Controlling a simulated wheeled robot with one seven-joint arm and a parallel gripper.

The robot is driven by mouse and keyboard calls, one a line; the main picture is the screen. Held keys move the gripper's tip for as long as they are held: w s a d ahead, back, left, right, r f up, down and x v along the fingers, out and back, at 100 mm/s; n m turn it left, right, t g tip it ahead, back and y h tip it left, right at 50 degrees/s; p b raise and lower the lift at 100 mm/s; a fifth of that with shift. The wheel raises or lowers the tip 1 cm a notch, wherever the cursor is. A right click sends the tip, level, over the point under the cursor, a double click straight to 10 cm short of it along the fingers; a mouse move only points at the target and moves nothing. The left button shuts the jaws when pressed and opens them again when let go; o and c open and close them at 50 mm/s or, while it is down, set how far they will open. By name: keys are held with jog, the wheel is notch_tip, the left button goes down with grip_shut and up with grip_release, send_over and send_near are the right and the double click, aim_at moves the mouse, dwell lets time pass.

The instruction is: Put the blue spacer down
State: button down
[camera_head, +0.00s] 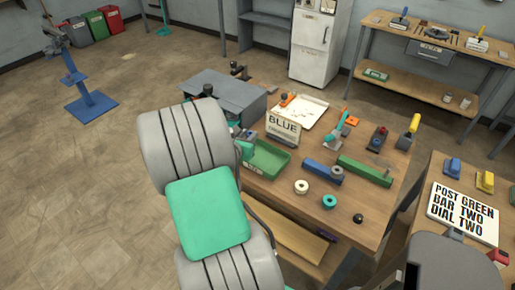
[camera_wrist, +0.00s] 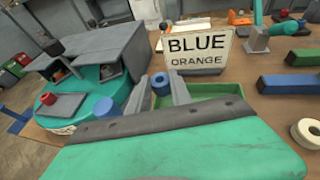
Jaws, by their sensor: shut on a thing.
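The blue spacer (camera_wrist: 160,84) is a short blue ring with a dark hole, held between the two grey fingers of my gripper (camera_wrist: 162,80) in the wrist view. The gripper is shut on it. It appears in front of the left end of a green tray (camera_wrist: 205,91); I cannot tell the height of the spacer above the tray or table.
A sign reading BLUE, ORANGE (camera_wrist: 199,50) stands behind the tray. A turquoise round stand (camera_wrist: 85,97) at left carries red and blue pieces. On the wooden table (camera_head: 290,218) lie a white ring (camera_head: 301,187), a teal ring (camera_head: 329,202), a blue bar (camera_head: 322,171) and a green bar (camera_head: 364,171).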

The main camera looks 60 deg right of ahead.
jog(key=d+f, duration=0.1)
jog(key=s+f, duration=0.1)
jog(key=d+f, duration=0.1)
jog(key=f, duration=0.1)
jog(key=shift+s+d, duration=0.25)
jog(key=shift+d, duration=0.05)
jog(key=shift+s+d+f, duration=0.1)
jog(key=shift+d+f, duration=0.1)
jog(key=shift+f, duration=1.6)
jog(key=shift+b, duration=0.3)
jog(key=shift+f, duration=0.25)
jog(key=c, duration=1.5)
grip_release()
jog(key=shift+r, duration=0.1)
jog(key=shift+o, duration=0.2)
